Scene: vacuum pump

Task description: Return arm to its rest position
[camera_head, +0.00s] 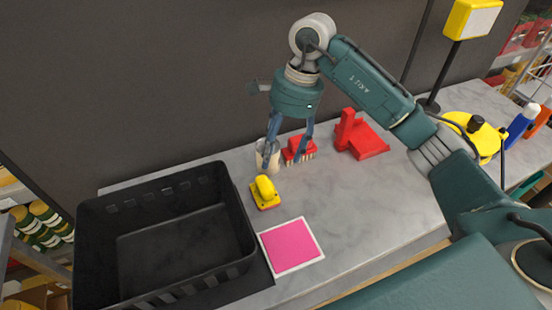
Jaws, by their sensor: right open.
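My right gripper (288,140) shows in the head view at the end of the teal arm that comes in from the right. A yellow pump-like piece with a rounded handle (265,192) stands on the grey counter (370,215), nearer than the gripper. My left gripper is not in view.
A black open crate (240,262) stands at the left and looks empty. A pink square with a white border (291,245) lies beside it. A red stand (360,136) is right of the gripper. A yellow round device (480,140) and bottles stand far right. A dark wall is behind.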

